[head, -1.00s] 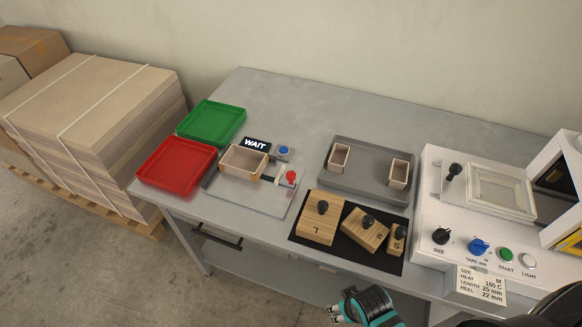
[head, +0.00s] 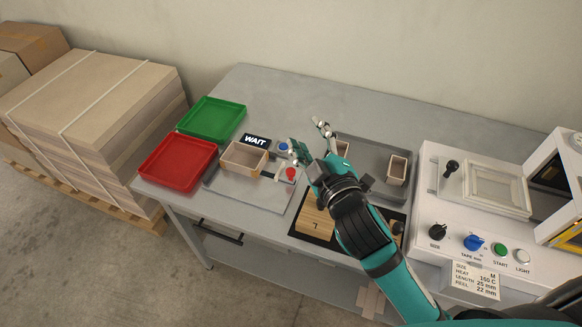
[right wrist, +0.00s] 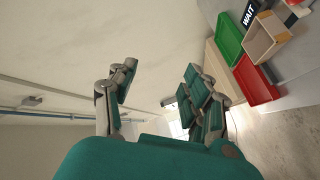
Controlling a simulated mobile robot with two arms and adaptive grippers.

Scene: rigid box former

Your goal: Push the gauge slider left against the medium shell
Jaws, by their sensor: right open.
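The medium shell, an open wooden box (head: 243,159), sits on the grey gauge plate (head: 236,190) beside the black WAIT sign. The gauge slider with its red knob (head: 291,174) is to the right of the shell; part of it is close behind my fingers. A blue button (head: 283,147) is above it. My right gripper (head: 310,141) is open and empty, with its fingers just above and right of the red knob; I cannot tell whether it touches. In the right wrist view the open fingers (right wrist: 160,90) show, with the shell (right wrist: 266,36) at the upper right. My left gripper is not in view.
A green tray (head: 212,119) and a red tray (head: 178,163) lie left of the gauge. A grey tray (head: 372,193) with two small shells is partly behind my right arm. Wooden blocks lie below it. A white machine (head: 470,215) stands at the right.

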